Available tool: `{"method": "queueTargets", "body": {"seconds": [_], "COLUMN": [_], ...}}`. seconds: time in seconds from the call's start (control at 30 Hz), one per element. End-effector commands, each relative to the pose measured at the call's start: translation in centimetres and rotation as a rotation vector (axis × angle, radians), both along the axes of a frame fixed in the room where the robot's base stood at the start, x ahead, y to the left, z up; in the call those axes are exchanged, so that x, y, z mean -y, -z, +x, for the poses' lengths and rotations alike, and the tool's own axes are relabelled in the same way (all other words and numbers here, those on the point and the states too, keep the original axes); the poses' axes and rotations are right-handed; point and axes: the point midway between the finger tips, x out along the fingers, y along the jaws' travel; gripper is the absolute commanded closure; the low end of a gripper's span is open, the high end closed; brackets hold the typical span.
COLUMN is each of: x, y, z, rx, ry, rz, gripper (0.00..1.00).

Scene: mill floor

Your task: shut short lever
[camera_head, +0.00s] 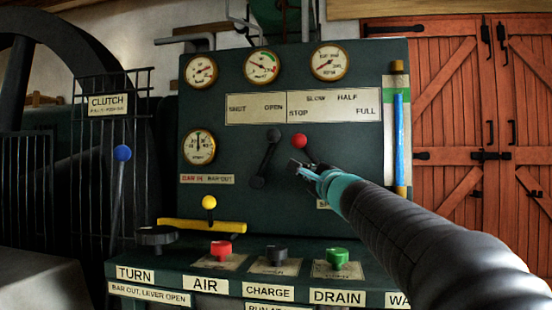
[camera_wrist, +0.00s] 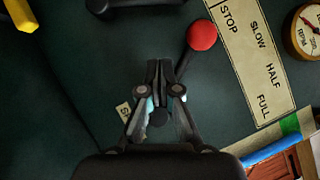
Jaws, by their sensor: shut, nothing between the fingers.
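Two levers stand on the dark green panel (camera_head: 230,225). One has a black knob (camera_head: 274,135) and a dark arm running down and slightly left, below the SHUT/OPEN plate; its knob leans toward the OPEN side. The other has a red knob (camera_head: 299,141) below STOP, its shaft running down-right behind my gripper. My gripper (camera_head: 297,165) is shut and empty, just below the red knob and right of the black lever. In the wrist view my fingertips (camera_wrist: 160,65) are beside the red knob's shaft (camera_wrist: 183,68); contact is unclear. Part of the black lever (camera_wrist: 145,3) shows at the top edge.
Gauges (camera_head: 262,66) line the panel top. A blue tube (camera_head: 399,140) stands at its right edge. Below are a yellow bar (camera_head: 202,225) with a yellow-knobbed lever, and red, black and green valve knobs (camera_head: 337,257). A blue-knobbed clutch lever (camera_head: 122,153) stands left.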

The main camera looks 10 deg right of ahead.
Motion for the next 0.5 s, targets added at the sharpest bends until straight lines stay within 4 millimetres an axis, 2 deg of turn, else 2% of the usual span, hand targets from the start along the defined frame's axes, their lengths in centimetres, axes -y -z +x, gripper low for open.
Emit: {"method": "queueTargets", "body": {"seconds": [0.27,0.5], "x": [-0.1,-0.6], "y": [0.0,-0.5], "z": [0.1,2.6], "rx": [-0.001,-0.001], "ry": [-0.001,-0.002], "rz": [-0.003,-0.003], "gripper": [1.0,1.0]}}
